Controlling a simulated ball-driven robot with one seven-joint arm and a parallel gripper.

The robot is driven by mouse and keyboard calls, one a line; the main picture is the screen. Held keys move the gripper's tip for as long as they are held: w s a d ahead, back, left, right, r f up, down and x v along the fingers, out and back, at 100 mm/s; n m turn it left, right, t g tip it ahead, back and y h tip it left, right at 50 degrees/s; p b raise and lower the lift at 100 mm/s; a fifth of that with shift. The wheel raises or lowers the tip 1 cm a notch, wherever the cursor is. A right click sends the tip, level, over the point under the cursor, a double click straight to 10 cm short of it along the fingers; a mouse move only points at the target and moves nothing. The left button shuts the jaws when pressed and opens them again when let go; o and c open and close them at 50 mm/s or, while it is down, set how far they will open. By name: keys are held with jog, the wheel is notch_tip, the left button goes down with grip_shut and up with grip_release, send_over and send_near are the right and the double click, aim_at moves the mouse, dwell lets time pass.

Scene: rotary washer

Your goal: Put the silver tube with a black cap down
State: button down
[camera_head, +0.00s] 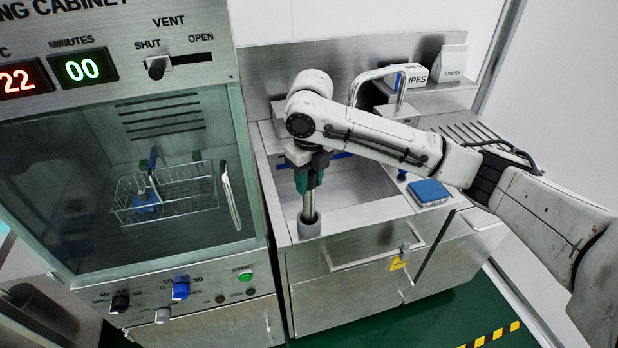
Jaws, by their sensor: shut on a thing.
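My gripper (308,182) points straight down at the front left of the sink counter, with its jaws around the upper part of a slim silver tube (309,201). The tube is upright. Its lower end meets a short grey round cup (309,228) on the counter's front rim and seems to be inside it; how deep it sits is hidden. The tube's black cap cannot be told apart from the dark gripper parts.
A sink basin (362,188) lies behind and right of the tube, with a tall curved faucet (402,88) behind my arm. A blue pad (429,192) lies on the counter at right. A glass-fronted cabinet (90,215) with a wire basket (190,190) inside stands close on the left.

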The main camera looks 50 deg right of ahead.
jog(key=c, duration=0.7)
grip_release()
jog(key=shift+f, duration=0.1)
jog(key=shift+c, duration=0.2)
notch_tip(320, 180, up, 12)
jog(key=shift+s+r+b, duration=0.15)
jog(key=shift+r+b, duration=0.05)
jog(key=shift+b, duration=0.45)
